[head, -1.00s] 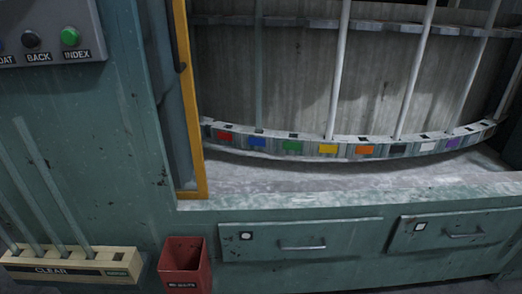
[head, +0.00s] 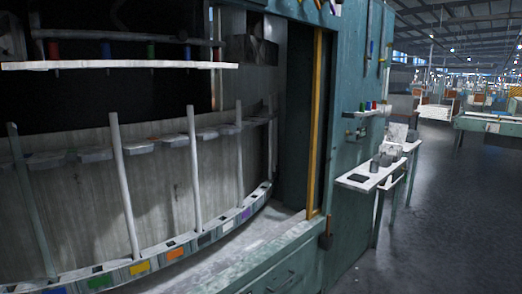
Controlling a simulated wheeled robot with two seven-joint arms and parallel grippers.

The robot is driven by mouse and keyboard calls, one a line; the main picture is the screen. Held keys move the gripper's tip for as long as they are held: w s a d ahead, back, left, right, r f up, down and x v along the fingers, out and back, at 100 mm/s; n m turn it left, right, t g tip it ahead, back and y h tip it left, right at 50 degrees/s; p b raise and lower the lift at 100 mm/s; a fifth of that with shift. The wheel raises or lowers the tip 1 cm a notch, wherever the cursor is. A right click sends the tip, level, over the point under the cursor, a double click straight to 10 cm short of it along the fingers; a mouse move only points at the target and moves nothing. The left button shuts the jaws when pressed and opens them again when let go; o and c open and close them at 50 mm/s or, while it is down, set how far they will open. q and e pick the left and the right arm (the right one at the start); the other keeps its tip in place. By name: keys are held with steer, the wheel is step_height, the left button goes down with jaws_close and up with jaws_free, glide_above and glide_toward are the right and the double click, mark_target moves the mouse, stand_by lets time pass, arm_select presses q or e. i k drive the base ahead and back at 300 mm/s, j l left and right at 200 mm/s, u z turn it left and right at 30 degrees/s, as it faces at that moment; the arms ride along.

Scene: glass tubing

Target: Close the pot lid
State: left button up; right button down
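I cannot make out a pot with a lid for certain. Small grey containers (head: 376,163) stand on a white side shelf (head: 356,186) at the right of the machine. They are too small to tell whether one is the pot or whether any has a lid. A dark flat thing (head: 357,178) lies near the shelf's front end. Neither of my grippers is in view.
The teal machine (head: 345,145) has a curved rack (head: 205,239) with coloured labels and upright pale rods (head: 126,190). A yellow post (head: 315,120) edges its opening. A small ledge (head: 363,113) holds coloured items. Grey floor (head: 440,215) lies open at the right.

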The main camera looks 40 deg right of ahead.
mark_target(396, 133)
steer(key=l, duration=1.15)
steer(key=l+u, duration=0.15)
steer(key=l, duration=2.1)
steer(key=k+l+u, duration=0.1)
steer(key=l, duration=1.05)
steer(key=k+l, duration=0.1)
steer(key=l, duration=1)
steer(key=k+l+u, duration=0.15)
steer(key=l, duration=1)
steer(key=k+l, duration=0.1)
steer(key=l, duration=1)
steer(key=k+l+u, duration=0.1)
steer(key=l, duration=1)
steer(key=k, duration=0.05)
